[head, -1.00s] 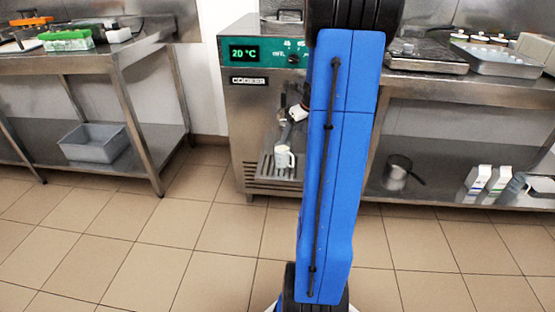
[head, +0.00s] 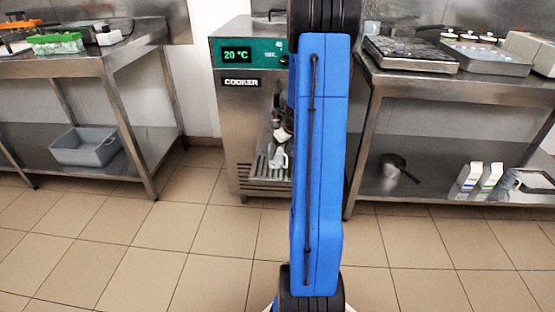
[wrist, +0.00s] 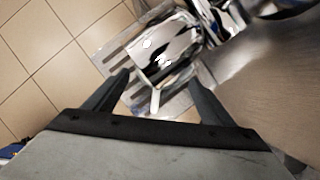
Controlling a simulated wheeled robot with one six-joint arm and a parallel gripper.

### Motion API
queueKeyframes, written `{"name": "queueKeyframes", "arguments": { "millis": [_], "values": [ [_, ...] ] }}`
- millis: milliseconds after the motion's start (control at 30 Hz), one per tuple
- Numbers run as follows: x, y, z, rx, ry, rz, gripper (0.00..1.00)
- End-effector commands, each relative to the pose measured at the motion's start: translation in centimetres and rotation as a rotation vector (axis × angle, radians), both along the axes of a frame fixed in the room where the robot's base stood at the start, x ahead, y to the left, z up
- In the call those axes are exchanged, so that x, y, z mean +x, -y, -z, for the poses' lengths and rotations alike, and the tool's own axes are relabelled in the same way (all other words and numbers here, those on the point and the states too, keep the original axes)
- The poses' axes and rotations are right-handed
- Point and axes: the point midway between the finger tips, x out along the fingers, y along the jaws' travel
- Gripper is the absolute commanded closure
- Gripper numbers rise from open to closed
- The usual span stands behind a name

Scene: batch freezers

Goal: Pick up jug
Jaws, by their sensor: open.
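The jug (head: 278,158) is shiny metal and stands on the slatted shelf at the front of the cooker in the head view. In the wrist view the jug (wrist: 162,48) lies just beyond the fingers, with its handle (wrist: 155,100) pointing back toward my gripper. My gripper (wrist: 158,77) is open, with one finger on each side of the handle. I cannot tell whether a finger touches the jug. In the head view my arm hides the right part of the cooker, and I cannot make out the gripper there.
The cooker (head: 232,125) shows 20 °C, and its spout (head: 281,133) is above the jug. A steel table (head: 100,60) with a grey bin (head: 86,147) below stands left. A steel counter (head: 362,100) stands right, with a saucepan (head: 392,167) and cartons (head: 479,181) below. The foreground floor is clear.

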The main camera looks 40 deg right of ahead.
Motion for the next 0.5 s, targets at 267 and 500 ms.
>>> {"name": "queueKeyframes", "arguments": {
  "millis": [267,500],
  "values": [
    [1.5,-0.3,2.5,0.001,-0.003,-0.003,0.23],
    [2.4,-0.1,4.5,0.0,0.0,0.0,0.23]
  ]
}}
